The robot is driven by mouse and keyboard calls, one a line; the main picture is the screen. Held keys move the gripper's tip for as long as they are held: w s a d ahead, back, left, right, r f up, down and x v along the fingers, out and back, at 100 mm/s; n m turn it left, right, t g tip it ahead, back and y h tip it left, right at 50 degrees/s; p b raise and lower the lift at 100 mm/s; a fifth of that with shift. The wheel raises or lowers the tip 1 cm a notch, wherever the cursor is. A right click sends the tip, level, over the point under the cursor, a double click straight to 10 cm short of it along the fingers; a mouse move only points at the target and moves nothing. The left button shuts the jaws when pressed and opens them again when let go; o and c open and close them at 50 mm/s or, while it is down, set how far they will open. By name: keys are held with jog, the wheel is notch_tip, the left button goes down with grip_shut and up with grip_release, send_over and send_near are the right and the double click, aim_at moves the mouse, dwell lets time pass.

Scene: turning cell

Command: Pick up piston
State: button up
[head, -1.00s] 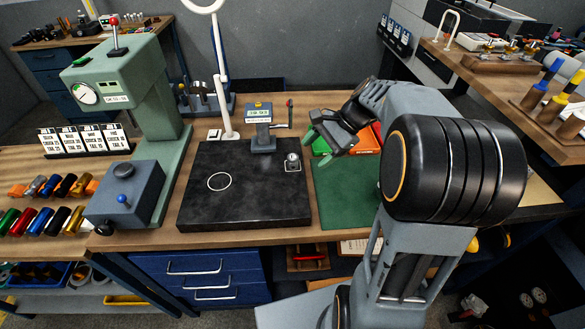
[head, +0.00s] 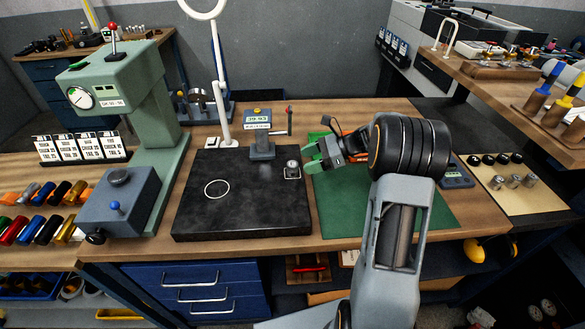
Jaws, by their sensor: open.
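A small silver piston (head: 292,169) stands upright in a white square outline near the right edge of the black surface plate (head: 240,215). My gripper (head: 313,158) has green fingertips and is open, just right of the piston and apart from it, over the back left of the green mat (head: 345,215). Nothing shows between its fingers. Several similar silver cylinders (head: 513,181) stand on a cream mat (head: 530,203) at the right.
A white lamp post (head: 224,110) and a green press (head: 140,130) stand to the left. A grey device (head: 456,178) lies right of the green mat. Most of the plate is clear.

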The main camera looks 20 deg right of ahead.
aim_at(293, 164)
jog(key=shift+p+x, duration=0.55)
jog(key=shift+x, duration=2.35)
jog(key=shift+d+f, duration=0.1)
jog(key=shift+f, duration=0.1)
jog(key=shift+c, duration=0.3)
jog(key=c, duration=1)
